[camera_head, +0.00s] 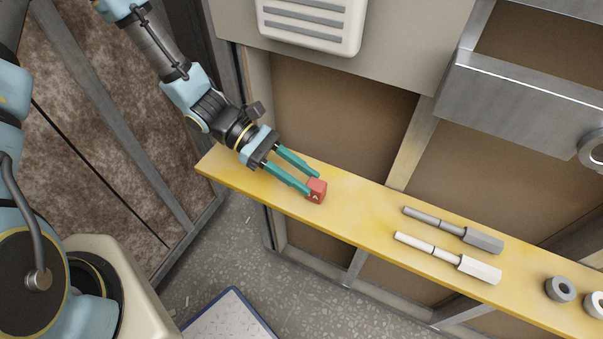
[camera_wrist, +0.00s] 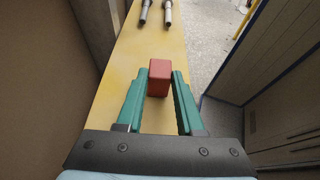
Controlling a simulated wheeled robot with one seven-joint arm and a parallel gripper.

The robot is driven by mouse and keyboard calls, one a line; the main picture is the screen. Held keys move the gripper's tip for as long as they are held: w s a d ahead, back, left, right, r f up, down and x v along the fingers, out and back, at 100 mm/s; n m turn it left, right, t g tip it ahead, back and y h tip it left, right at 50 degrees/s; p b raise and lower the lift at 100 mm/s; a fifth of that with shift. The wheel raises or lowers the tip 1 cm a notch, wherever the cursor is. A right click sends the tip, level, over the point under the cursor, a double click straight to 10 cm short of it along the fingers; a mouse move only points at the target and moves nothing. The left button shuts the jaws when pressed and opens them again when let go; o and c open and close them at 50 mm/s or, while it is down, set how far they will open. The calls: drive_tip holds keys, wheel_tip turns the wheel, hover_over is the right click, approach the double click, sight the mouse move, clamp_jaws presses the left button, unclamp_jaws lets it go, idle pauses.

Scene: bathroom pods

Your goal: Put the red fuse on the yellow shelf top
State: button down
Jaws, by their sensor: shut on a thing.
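The red fuse (camera_head: 316,190) is a small red block at the tips of my gripper (camera_head: 314,186), over the left part of the yellow shelf top (camera_head: 350,215). My gripper's teal fingers are shut on the fuse, one on each side. In the wrist view the red fuse (camera_wrist: 159,78) sits between the fingertips of my gripper (camera_wrist: 160,80), with the yellow shelf top (camera_wrist: 115,85) beneath and beyond it. I cannot tell whether the fuse touches the shelf or is just above it.
A grey tool (camera_head: 452,230) and a white tool (camera_head: 447,257) lie on the shelf to the right. A metal box (camera_head: 520,105) and a white vented unit (camera_head: 312,22) are above. The shelf between fuse and tools is clear.

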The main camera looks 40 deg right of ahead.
drive_tip(key=shift+f, duration=0.2)
drive_tip(key=c, duration=0.5)
unclamp_jaws()
drive_tip(key=shift+c, duration=0.2)
drive_tip(key=shift+r, duration=0.1)
drive_tip(key=shift+r, duration=0.15)
drive_tip(key=shift+w, duration=0.4)
drive_tip(key=b+v, duration=0.3)
drive_tip(key=v, duration=0.8)
drive_tip(key=shift+a+r, duration=0.15)
drive_tip(key=shift+r, duration=0.05)
drive_tip(key=w+a+r+m+t+y, duration=0.1)
drive_tip(key=w+a+t, duration=0.3)
drive_tip(key=a, duration=0.6)
drive_tip(key=w+a+r+m+t+y, duration=0.1)
drive_tip(key=w+a+r+t, duration=0.3)
drive_tip(key=a, duration=0.6)
drive_tip(key=w+a+r+m+t+y, duration=0.2)
drive_tip(key=w+a+t, duration=0.4)
drive_tip(key=a, duration=0.4)
drive_tip(key=shift+w+a+r+m, duration=0.2)
drive_tip(key=shift+w+a+m, duration=0.2)
drive_tip(key=shift+w, duration=0.35)
